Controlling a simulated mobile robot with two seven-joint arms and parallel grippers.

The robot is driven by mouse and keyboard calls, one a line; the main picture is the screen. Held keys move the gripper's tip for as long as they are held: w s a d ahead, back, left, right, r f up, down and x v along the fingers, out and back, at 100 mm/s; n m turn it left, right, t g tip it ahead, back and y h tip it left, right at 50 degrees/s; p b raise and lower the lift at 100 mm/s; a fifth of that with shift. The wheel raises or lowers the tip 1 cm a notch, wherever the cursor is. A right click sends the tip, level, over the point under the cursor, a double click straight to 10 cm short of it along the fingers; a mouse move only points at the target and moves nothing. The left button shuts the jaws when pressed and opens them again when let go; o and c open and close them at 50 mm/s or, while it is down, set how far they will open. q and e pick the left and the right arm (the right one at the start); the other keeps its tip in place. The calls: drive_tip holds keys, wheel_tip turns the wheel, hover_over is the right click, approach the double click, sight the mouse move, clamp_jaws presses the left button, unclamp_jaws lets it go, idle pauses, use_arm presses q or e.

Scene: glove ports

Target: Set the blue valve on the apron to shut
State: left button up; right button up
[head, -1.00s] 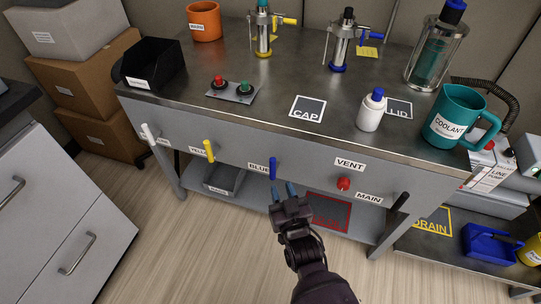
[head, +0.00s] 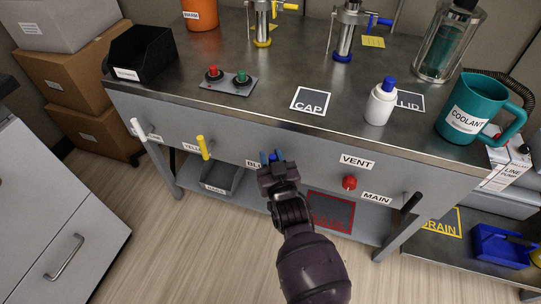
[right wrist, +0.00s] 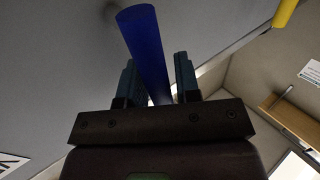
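The blue valve handle (right wrist: 146,48) sits on the grey apron (head: 230,138) under the bench top. In the right wrist view it stands between the two fingers of my right gripper (right wrist: 158,82), with a gap visible at least on the right side. In the head view my right gripper (head: 272,160) is at the blue valve and hides most of the handle and part of its label (head: 254,164). The right fingers are apart. My left gripper is in neither view.
A yellow handle (head: 203,147) and a white handle (head: 138,129) are on the apron to the left. A red knob (head: 349,182) and a black handle (head: 411,203) are to the right. A teal mug (head: 471,107) and a white bottle (head: 381,104) stand on the bench.

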drive_tip(key=shift+w, duration=0.35)
clamp_jaws()
idle(0.3)
